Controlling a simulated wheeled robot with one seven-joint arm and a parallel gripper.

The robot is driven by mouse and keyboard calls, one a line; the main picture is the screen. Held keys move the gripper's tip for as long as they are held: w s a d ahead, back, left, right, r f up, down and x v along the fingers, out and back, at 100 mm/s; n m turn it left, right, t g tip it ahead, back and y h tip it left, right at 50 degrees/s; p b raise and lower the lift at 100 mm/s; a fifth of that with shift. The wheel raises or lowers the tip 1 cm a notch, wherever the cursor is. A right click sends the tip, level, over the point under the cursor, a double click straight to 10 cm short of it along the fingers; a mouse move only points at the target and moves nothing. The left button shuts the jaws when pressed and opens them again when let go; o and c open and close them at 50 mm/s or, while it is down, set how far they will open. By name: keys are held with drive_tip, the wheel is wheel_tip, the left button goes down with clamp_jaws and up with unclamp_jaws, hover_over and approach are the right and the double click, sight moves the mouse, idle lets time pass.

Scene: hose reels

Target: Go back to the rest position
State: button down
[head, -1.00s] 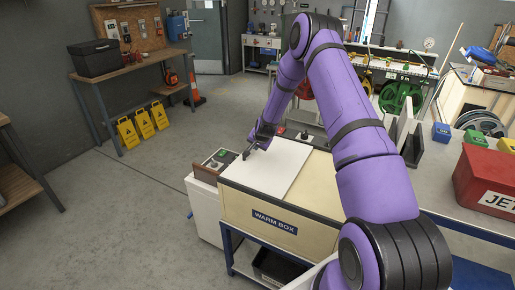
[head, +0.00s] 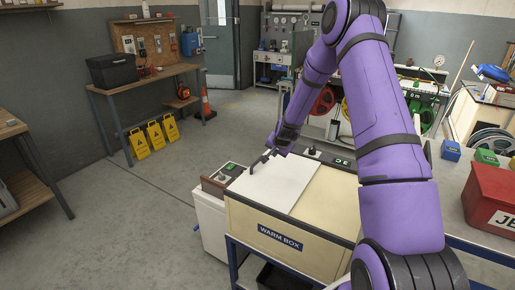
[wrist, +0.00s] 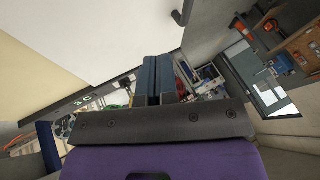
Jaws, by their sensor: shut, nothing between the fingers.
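My gripper (head: 270,154) is shut and empty, above the white lid panel (head: 268,187) of the cream box labelled WARM BOX (head: 257,222). A dark handle (head: 254,166) stands on the lid's far left part, just left of and below my fingertips in the head view. In the wrist view my two fingers (wrist: 157,76) lie together with nothing between them. The handle (wrist: 182,15) also shows there on the white lid, apart from the fingers. My purple arm reaches out from the lower right over the box.
A small control box (head: 224,176) adjoins the warm box on the left. A bench with a red box (head: 492,192) and several small coloured boxes stands at right. Green and red hose reels (head: 322,102) are behind my arm.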

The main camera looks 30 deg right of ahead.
drive_tip(key=s+a+r+n, duration=0.2)
drive_tip(key=s+a+r, duration=0.25)
drive_tip(key=r, duration=0.45)
drive_tip(key=s+a+r+n, duration=0.2)
drive_tip(key=s+a+r, duration=0.3)
drive_tip(key=r, duration=0.4)
drive_tip(key=s+a+r+n, duration=0.25)
drive_tip(key=s+r, duration=0.35)
drive_tip(key=r, duration=0.4)
drive_tip(key=s+a+r+n, duration=0.1)
drive_tip(key=s+a+r, duration=0.1)
drive_tip(key=s, duration=0.7)
drive_tip(key=s+a+r+n+g, duration=0.1)
drive_tip(key=s+a+r+n, duration=0.1)
drive_tip(key=s, duration=0.8)
drive_tip(key=s+a+r+n+y, duration=0.1)
drive_tip(key=s+a+r, duration=0.1)
drive_tip(key=s, duration=0.7)
drive_tip(key=shift+s+a+r+g, duration=0.3)
drive_tip(key=shift+a+r, duration=0.1)
drive_tip(key=shift+r, duration=0.5)
drive_tip(key=shift+d, duration=0.1)
